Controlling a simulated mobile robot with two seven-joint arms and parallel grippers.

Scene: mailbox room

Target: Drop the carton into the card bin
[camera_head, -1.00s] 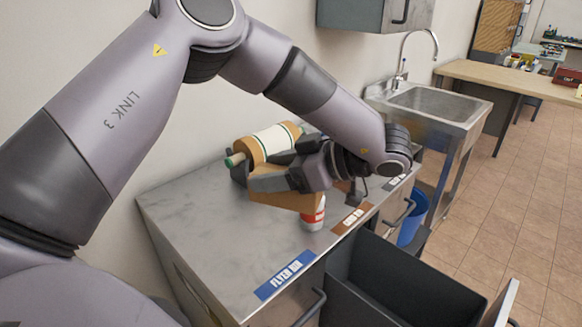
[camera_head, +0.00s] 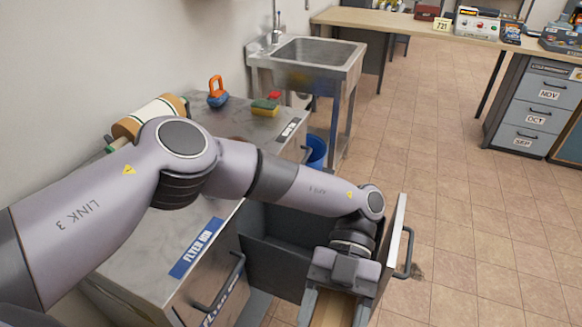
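My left gripper (camera_head: 334,308) points down over the open dark grey drawer (camera_head: 275,255), near the drawer's front panel. Its two fingers lie along both sides of a tan cardboard carton (camera_head: 332,309), and it appears shut on it. The carton's lower end is cut off by the bottom edge of the view. The open drawer is beside the closed drawer labelled FLYER BIN (camera_head: 197,248). No label of the open drawer can be read, as my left arm covers part of the cabinet top. My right gripper is not in view.
A paper-roll holder (camera_head: 150,115), an orange-and-blue item (camera_head: 217,93) and a sponge (camera_head: 265,106) are on the cabinet top. A sink (camera_head: 310,58) and blue bucket (camera_head: 317,150) stand beyond. The tiled floor at right is clear.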

